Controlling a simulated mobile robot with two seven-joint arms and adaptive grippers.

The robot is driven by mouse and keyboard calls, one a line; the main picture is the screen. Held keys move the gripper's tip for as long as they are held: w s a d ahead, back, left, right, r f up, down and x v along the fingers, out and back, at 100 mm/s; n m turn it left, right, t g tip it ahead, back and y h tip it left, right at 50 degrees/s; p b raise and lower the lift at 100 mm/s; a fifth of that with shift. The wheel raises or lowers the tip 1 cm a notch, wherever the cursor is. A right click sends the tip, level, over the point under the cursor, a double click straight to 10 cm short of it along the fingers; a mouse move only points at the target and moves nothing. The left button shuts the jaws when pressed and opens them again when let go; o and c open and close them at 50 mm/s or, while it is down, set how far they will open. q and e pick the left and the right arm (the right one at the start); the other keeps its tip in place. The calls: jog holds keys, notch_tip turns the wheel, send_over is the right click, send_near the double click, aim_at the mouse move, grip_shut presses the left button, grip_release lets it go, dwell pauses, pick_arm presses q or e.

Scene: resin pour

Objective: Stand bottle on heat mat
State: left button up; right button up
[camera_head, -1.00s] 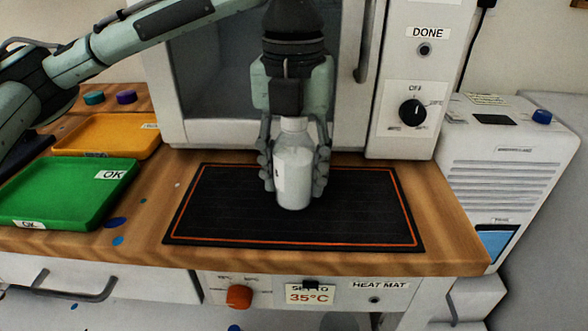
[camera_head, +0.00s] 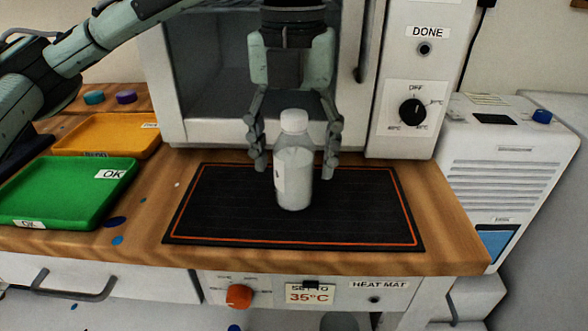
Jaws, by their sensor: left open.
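A clear bottle with a white cap and pale contents (camera_head: 294,172) stands upright on the black heat mat (camera_head: 215,215), near its middle. The mat has an orange border line and lies on the wooden bench. My left gripper (camera_head: 294,160) is open just behind and above the bottle, with one finger on each side of it and gaps between fingers and bottle. My right gripper is not in view.
A green tray (camera_head: 62,192) and a yellow tray (camera_head: 105,134) lie to the left. An oven with a glass door (camera_head: 215,85) stands close behind the mat. A white unit (camera_head: 515,175) stands at the right. The orange knob (camera_head: 239,296) is on the bench front.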

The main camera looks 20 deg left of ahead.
aim_at(294, 113)
pick_arm(q)
jog(key=shift+r, duration=4.65)
